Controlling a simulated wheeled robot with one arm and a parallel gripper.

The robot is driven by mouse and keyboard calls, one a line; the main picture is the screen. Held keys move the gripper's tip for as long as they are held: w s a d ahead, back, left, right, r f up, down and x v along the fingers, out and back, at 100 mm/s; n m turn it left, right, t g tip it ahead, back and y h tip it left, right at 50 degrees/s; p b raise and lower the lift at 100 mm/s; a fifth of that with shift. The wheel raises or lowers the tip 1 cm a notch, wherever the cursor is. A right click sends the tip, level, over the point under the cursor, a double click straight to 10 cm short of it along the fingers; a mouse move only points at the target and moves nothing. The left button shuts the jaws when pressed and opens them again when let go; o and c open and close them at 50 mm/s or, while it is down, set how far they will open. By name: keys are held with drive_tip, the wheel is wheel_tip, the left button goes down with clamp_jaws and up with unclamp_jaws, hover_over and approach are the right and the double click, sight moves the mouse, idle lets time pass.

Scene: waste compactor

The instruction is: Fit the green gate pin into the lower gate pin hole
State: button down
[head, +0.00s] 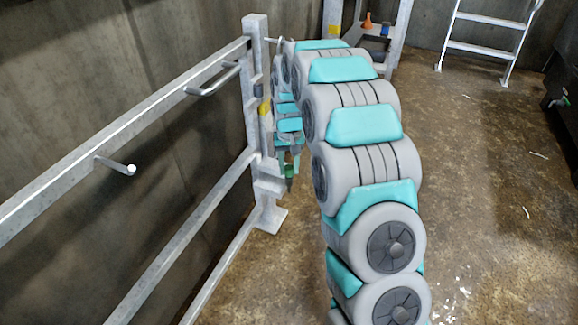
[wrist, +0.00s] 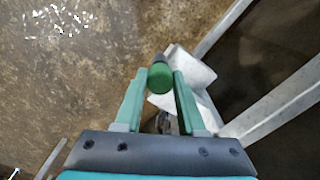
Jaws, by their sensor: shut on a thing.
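The green gate pin (wrist: 160,77) is held between the two fingertips of my gripper (wrist: 162,82). In the wrist view its round green head faces the camera, with a darker part at its far end. In the head view the pin (head: 289,171) hangs below my gripper (head: 288,155), beside the gate post (head: 260,110). A bracket (head: 268,184) sticks out low on the post, just left of the pin; in the wrist view a pale plate (wrist: 190,70) lies behind the pin. I cannot make out the lower gate pin hole, nor whether the pin touches the bracket.
A grey metal gate (head: 120,130) with rails and a handle (head: 215,80) runs along the left wall. A ladder (head: 490,45) stands at the back right. A shelf frame with an orange item (head: 368,20) is behind my arm.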

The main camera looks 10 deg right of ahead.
drive_tip(key=shift+f, duration=0.15)
drive_tip(key=shift+c, duration=2.1)
unclamp_jaws()
drive_tip(key=shift+c, duration=0.4)
drive_tip(key=shift+r+p, duration=0.75)
drive_tip(key=shift+r, duration=2.8)
